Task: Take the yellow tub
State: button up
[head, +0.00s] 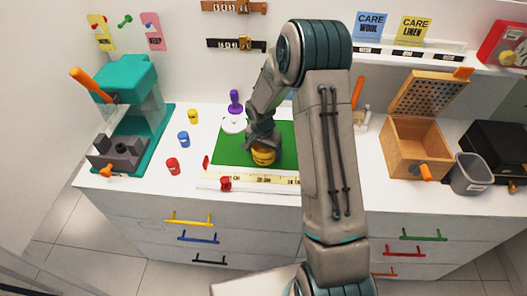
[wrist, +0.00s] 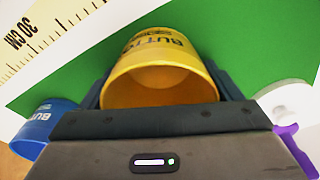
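The yellow tub (head: 263,157) is at the green mat, under my gripper (head: 262,142). In the wrist view the yellow tub (wrist: 158,85) sits between my two dark fingers, with lettering on its side and its open end towards the camera. The fingers (wrist: 160,92) lie close against both sides of it, and they look shut on it. I cannot tell whether its base touches the mat.
A purple-handled item (head: 235,102) stands at the mat's back left. A ruler (head: 245,181) runs along the front. A wooden box (head: 415,145) stands right.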

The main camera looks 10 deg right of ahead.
jog(key=c, duration=0.5)
jog(key=shift+o, duration=0.2)
jog(key=shift+r, duration=0.1)
